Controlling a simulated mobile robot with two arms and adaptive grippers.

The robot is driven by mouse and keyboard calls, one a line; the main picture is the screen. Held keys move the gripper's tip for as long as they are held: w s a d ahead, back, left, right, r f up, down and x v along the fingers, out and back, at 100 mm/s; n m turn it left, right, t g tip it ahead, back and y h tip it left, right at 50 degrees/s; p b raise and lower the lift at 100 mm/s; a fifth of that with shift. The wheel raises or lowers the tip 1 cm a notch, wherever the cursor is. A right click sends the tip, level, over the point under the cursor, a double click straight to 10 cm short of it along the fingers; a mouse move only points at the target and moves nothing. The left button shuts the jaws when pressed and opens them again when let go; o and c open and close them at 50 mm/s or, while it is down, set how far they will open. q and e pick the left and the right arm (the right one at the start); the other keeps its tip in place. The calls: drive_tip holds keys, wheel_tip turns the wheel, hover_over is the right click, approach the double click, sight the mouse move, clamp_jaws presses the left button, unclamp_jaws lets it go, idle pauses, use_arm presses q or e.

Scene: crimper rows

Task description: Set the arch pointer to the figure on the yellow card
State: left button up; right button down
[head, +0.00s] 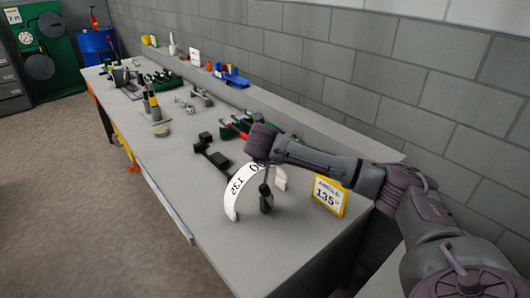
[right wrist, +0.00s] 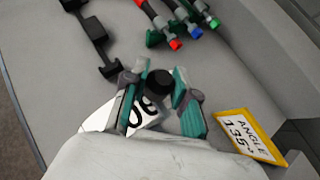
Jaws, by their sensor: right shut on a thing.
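The white arch (head: 232,195) stands on the bench with dark figures on it, "90" near the top and another lower on its left arm, hard to read. A dark upright part (head: 266,203) shows under the arch; I cannot tell where the pointer points. The yellow card (head: 328,196) reads "ANGLE 135°" and also shows in the right wrist view (right wrist: 250,137). My right gripper (right wrist: 156,80) is shut on a round black knob (right wrist: 159,83) above the arch (right wrist: 96,122). My left gripper is out of view.
Crimpers with coloured handles (right wrist: 178,22) and a dark bar-shaped tool (head: 211,150) lie just behind the arch. A blue bin (head: 231,76) sits on the ledge along the wall. The front bench area (head: 205,255) is clear.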

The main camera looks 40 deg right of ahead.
drive_tip(key=c, duration=0.9)
unclamp_jaws()
drive_tip(key=v, duration=1.2)
